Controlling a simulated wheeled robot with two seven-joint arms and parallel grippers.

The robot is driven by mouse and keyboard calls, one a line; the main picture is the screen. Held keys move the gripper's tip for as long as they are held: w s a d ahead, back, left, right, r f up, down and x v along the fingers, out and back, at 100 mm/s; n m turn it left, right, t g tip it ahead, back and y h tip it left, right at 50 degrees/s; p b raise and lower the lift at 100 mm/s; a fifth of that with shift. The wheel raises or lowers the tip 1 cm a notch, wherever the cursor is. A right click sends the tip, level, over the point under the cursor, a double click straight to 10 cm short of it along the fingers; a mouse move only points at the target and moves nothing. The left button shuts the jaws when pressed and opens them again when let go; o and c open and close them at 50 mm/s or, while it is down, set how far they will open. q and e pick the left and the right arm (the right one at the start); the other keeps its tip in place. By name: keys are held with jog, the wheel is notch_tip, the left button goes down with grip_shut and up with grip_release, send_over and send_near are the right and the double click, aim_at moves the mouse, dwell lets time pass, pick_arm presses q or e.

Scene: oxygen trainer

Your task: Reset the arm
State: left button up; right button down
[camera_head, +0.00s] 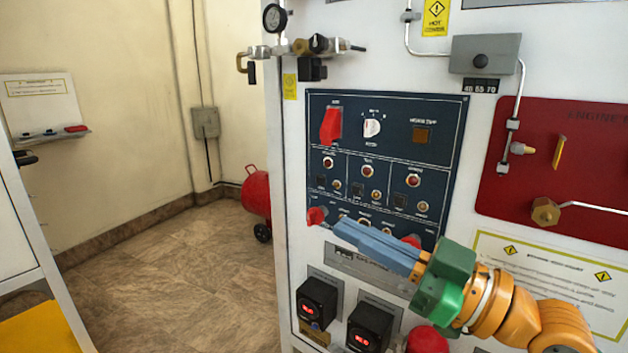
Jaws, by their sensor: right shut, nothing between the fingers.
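My right gripper (342,229) comes in from the lower right on my orange and green arm. Its blue fingers are shut with nothing seen between them. The fingertips are in front of the lower left part of the dark blue control panel (430,140), close to a small red knob (316,215). I cannot tell whether they touch it. The fingers hide part of the panel's lower row and partly cover another red knob (411,241). A red switch (331,124) and a white dial (372,128) are at the panel's top. My left gripper is not in view.
Below the panel, two black boxes with red displays (317,303) stick out, beside a red round button (428,340). A gauge with valve fittings (274,18) juts out at the top left. A red plate (560,190) is at right. The floor (180,285) at left is open.

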notch_tip(320, 180, down, 29)
jog(key=s+d+m+g+h, duration=0.2)
jog(key=m+h, duration=0.4)
jog(key=h, duration=0.4)
jog(key=s+d+f+m+g+h, duration=0.3)
jog(key=s+d+f+h, duration=0.15)
jog(key=s+f, duration=0.35)
jog(key=s+d+f+m+g+h, duration=0.3)
jog(key=s+d+f, duration=0.25)
jog(key=s, duration=0.35)
notch_tip(320, 180, down, 18)
jog(key=s+r+g, duration=0.1)
jog(key=s, duration=0.1)
jog(key=s+d+f+g, duration=0.1)
jog(key=s+d+f, duration=0.1)
jog(key=s+f, duration=0.95)
notch_tip(320, 180, up, 16)
jog(key=p, duration=1.5)
jog(key=shift+s+a+r+n, duration=0.15)
jog(key=shift+a+n, duration=0.05)
jog(key=shift+n, duration=0.1)
